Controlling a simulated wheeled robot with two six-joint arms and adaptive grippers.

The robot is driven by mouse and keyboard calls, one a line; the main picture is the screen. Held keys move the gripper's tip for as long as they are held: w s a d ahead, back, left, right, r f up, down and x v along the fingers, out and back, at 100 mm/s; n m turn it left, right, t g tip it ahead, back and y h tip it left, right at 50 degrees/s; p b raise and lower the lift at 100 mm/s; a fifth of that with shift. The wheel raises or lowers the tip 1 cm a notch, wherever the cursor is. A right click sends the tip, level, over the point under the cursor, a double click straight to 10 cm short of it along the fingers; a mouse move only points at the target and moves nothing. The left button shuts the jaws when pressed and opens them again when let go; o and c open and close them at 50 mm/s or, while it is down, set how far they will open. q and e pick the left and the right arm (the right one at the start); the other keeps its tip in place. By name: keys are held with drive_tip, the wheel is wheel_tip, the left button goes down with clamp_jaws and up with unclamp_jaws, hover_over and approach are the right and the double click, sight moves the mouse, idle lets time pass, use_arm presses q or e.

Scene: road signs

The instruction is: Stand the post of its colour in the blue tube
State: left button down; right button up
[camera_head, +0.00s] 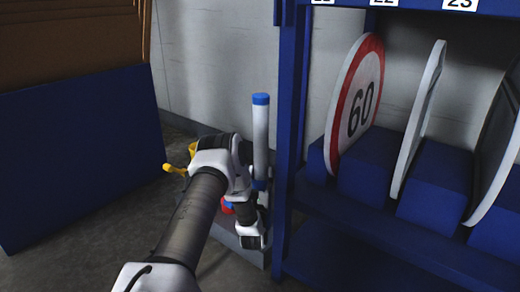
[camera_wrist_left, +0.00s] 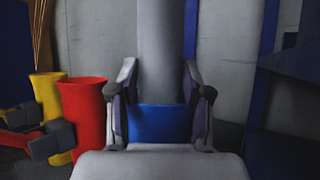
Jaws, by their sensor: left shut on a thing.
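A light grey post (camera_head: 261,135) with a blue cap stands upright beside the blue rack upright in the head view. A blue part shows at its lower end. My left gripper (camera_head: 258,165) is shut around the post. In the left wrist view, the fingers of my left gripper (camera_wrist_left: 160,100) flank the grey post (camera_wrist_left: 160,45) and a blue section (camera_wrist_left: 160,122) below it. I cannot tell whether this blue section is the post's own band or the blue tube. The post's foot is hidden by my arm. My right gripper is not in view.
A red tube (camera_wrist_left: 86,112) and a yellow tube (camera_wrist_left: 46,95) stand left of the post. A blue rack (camera_head: 290,120) with a round 60 sign (camera_head: 357,100) stands close on the right. A blue panel (camera_head: 80,150) is at the left. Some floor is clear between.

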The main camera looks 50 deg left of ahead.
sight(262, 149)
use_arm(q)
drive_tip(key=shift+f, duration=0.55)
drive_tip(key=shift+c, duration=2.1)
unclamp_jaws()
drive_tip(key=shift+f+h, duration=0.1)
drive_tip(key=shift+h, duration=0.2)
drive_tip(key=shift+r, duration=0.45)
wheel_tip(262, 149, up, 10)
drive_tip(key=shift+w+d+f, duration=0.1)
drive_tip(key=shift+w+d, duration=0.05)
